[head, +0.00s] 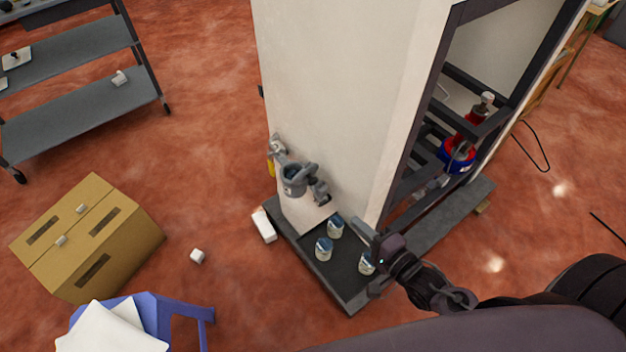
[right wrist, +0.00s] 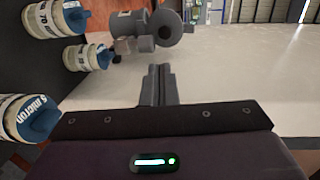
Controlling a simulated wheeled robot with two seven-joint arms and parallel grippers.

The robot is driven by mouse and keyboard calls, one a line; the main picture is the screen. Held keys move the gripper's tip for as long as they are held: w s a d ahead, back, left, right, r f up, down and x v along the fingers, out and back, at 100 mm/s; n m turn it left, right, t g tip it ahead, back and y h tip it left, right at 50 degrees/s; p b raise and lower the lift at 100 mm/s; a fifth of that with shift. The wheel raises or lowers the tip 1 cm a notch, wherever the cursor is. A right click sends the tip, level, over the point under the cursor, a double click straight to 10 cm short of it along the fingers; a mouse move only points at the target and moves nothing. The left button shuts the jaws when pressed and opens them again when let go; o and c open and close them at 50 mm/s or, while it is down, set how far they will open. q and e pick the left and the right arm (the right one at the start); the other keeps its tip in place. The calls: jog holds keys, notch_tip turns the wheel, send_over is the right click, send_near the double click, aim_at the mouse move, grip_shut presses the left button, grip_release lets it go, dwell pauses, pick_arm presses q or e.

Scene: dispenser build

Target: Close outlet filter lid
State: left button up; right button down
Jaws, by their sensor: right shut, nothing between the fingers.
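The grey outlet filter housing (head: 292,184) is fixed low on the white cabinet's left face. A grey round part, perhaps its lid, sits at its upper right, but I cannot tell its exact angle. In the right wrist view the grey fitting (right wrist: 128,23) shows at the top, with a round end facing the camera beside it. My right gripper (head: 362,231) is above the dark tray, to the right of the housing and apart from it. Its fingers (right wrist: 158,85) are shut and empty. My left gripper is out of view.
The white cabinet (head: 335,90) rises behind. A cardboard box (head: 88,240) and a blue stool (head: 185,306) stand left on open red floor.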

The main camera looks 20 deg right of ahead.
send_near(316, 182)
jog(key=shift+f, duration=0.4)
jog(key=x, duration=0.4)
jog(key=r+p+x, duration=0.1)
jog(key=x, duration=0.1)
jog(key=shift+w+a, duration=0.1)
jog(key=shift+w, duration=0.15)
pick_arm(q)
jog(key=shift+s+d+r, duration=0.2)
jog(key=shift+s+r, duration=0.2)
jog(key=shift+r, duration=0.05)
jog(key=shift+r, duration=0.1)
